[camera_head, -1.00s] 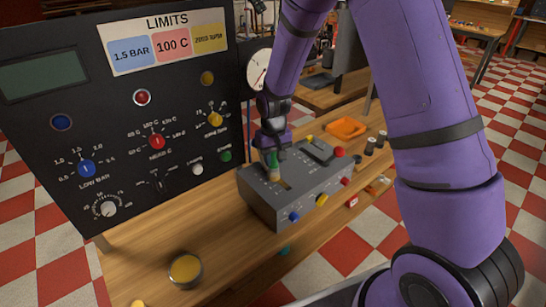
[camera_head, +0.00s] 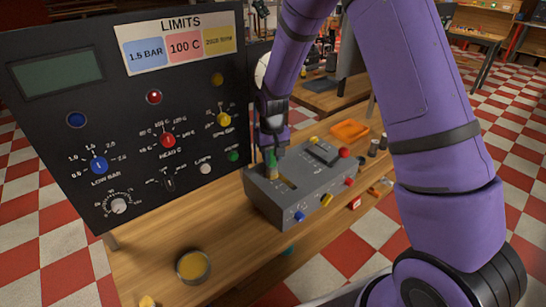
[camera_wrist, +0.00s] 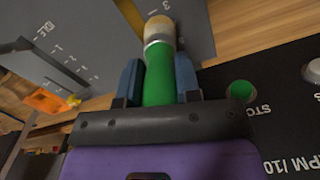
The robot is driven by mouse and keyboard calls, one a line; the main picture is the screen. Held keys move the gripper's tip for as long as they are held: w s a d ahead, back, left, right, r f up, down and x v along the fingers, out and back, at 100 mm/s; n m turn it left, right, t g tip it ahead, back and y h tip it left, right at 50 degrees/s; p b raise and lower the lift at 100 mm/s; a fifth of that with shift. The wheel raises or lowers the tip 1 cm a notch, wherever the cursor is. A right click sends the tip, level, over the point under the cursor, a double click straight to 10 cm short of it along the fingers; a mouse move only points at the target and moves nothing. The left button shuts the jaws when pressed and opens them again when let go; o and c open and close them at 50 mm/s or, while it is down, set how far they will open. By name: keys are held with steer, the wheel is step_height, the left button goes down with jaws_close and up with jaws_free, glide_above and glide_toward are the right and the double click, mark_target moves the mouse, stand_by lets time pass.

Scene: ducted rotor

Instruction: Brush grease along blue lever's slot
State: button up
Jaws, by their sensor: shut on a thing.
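The grey control box (camera_head: 312,196) sits on the wooden bench. Its near front face carries a blue knob (camera_head: 299,216), and a slot (camera_head: 288,184) runs across the top behind that knob. My gripper (camera_head: 269,153) is shut on a green-handled brush (camera_wrist: 172,80), whose pale tip points down at the box's top left part. The tip is near the slot's far left end; I cannot tell whether it touches. The wrist view shows numbered marks on the box (camera_wrist: 185,22). A round tin of yellow grease (camera_head: 193,266) stands on the bench at the front left.
A black panel (camera_head: 45,140) with dials and lamps stands behind and left of the box. An orange tray (camera_head: 350,129) and dark cylinders (camera_head: 378,145) lie beyond it. Yellow and red knobs sit on the box's right part. Bench around the tin is mostly clear.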

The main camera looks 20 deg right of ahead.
steer(key=shift+w+d+r, duration=0.1)
steer(key=shift+d+r, duration=0.15)
steer(key=shift+r, duration=0.7)
steer(key=shift+a+r, duration=0.1)
steer(key=shift+r, duration=2.7)
